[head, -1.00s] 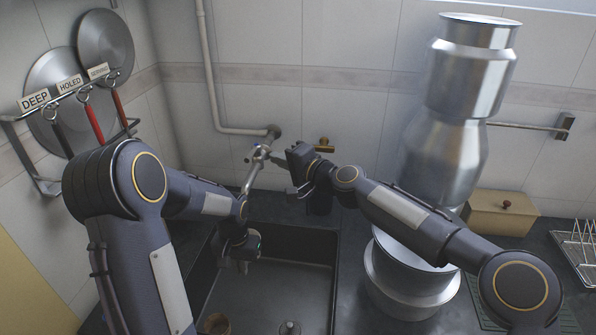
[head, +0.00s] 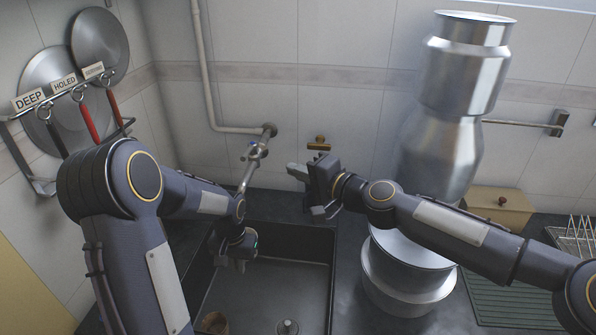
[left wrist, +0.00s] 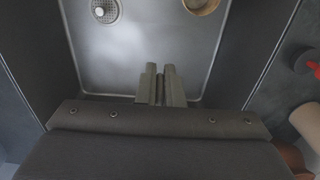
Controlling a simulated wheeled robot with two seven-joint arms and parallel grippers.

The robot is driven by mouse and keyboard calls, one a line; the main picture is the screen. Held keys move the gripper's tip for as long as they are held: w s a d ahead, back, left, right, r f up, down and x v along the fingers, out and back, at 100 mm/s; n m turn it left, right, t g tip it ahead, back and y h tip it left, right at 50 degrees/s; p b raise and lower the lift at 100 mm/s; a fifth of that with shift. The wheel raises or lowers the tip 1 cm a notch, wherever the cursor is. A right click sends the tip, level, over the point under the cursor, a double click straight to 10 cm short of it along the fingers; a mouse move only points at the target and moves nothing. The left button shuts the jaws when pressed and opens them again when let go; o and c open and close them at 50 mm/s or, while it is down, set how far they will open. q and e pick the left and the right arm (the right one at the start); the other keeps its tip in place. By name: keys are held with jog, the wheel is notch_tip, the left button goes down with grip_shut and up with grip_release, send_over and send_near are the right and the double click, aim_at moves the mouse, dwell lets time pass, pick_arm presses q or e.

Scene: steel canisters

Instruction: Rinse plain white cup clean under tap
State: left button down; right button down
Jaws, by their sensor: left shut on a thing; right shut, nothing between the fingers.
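No plain white cup can be made out in either view. My left gripper (head: 240,264) hangs over the dark sink (head: 265,290), near its left side and below the tap. In the left wrist view its fingers (left wrist: 162,84) are nearly together on something thin that I cannot identify. The metal tap (head: 251,168), with a blue part near its top, reaches down behind my left wrist; its outlet is hidden and no water shows. My right gripper (head: 297,171) is shut and empty, to the right of the tap, above the sink's back edge.
The sink floor has a drain (head: 288,327) and a brown round vessel (head: 214,322). A brass fitting (head: 319,144) is on the wall. Tall steel canisters (head: 464,80) and a wide pot (head: 408,280) stand right of the sink.

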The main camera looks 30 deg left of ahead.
pick_arm(q)
jog(key=s+d+b, duration=0.1)
jog(key=s+d, duration=0.4)
jog(key=d, duration=0.1)
jog(key=shift+d, duration=0.15)
dwell(0.6)
jog(key=shift+r, duration=0.1)
dwell(1.0)
jog(key=s+d+r+p, duration=0.2)
jog(key=s+d+r, duration=0.1)
jog(key=d+r, duration=0.1)
dwell(0.6)
jog(key=shift+a, duration=0.1)
dwell(0.9)
